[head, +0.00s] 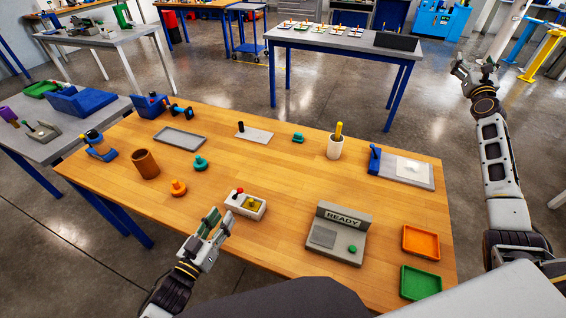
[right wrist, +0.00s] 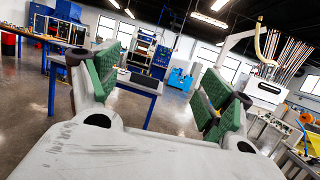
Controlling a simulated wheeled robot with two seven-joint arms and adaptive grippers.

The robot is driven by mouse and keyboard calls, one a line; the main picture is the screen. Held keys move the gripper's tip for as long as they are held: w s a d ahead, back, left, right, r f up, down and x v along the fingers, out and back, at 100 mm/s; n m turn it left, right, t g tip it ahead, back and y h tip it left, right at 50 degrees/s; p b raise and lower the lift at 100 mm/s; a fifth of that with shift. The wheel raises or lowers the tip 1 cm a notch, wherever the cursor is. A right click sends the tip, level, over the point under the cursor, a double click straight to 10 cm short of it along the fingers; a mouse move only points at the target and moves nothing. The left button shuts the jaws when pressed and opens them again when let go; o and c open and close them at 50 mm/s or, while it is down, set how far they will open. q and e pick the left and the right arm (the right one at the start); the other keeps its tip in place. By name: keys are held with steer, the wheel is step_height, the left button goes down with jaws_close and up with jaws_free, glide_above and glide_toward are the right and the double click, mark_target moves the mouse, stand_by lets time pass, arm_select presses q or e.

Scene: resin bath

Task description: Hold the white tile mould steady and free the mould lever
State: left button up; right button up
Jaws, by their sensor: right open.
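A small white block-shaped mould (head: 248,208) with an amber square in its top sits near the front edge of the wooden table. A short lever with a red knob (head: 239,191) stands at its far left corner; I take these as the tile mould and its lever. My left gripper (head: 217,224) is just left of and nearer than the mould, its green-padded fingers apart and empty. Contact with the mould cannot be made out. My right gripper (head: 478,68) is raised beyond the table's right side, open and empty. Its spread green pads show in the right wrist view (right wrist: 160,95).
A grey READY console (head: 337,245) stands right of the mould, with orange (head: 421,241) and green (head: 421,283) trays beyond it. An orange knob piece (head: 178,188) and brown cup (head: 146,164) lie left. A blue-handled plate (head: 427,183) is at back right. The table's middle is clear.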

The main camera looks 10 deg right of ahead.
steer(key=w+a+f+n+g+y, duration=0.15)
steer(key=a+f+n+y, duration=0.3)
steer(key=a, duration=0.85)
steer(key=w+a+f+n+y, duration=0.3)
steer(key=a+f+y, duration=0.25)
steer(key=a, duration=0.65)
steer(key=w+a+f+n+g+y, duration=0.1)
steer(key=w+a+f+n+y, duration=0.25)
steer(key=a, duration=0.95)
steer(key=s+a+f+n+g+y, duration=0.1)
steer(key=s+a+f+g+y, duration=0.1)
steer(key=s+a+f, duration=0.4)
steer(key=s+a+f+n+g+y, duration=0.2)
steer(key=s+a+f, duration=0.4)
steer(key=s+a, duration=0.4)
steer(key=s+a+f+n+g+y, duration=0.1)
steer(key=s+a+f+g+y, duration=0.2)
steer(key=a, duration=1.3)
steer(key=shift+s+a+f+n+g, duration=0.2)
steer(key=shift+s+f, duration=0.4)
steer(key=shift+s, duration=0.25)
steer(key=shift+s+a+f+n+g, duration=0.1)
steer(key=shift+s+f+g, duration=0.15)
steer(key=shift+s+f, duration=0.5)
steer(key=shift+s+a+f+n+g, duration=0.15)
steer(key=shift+s+f, duration=0.3)
steer(key=shift+s, duration=0.55)
steer(key=shift+s+f, duration=0.3)
steer(key=shift+s, duration=0.05)
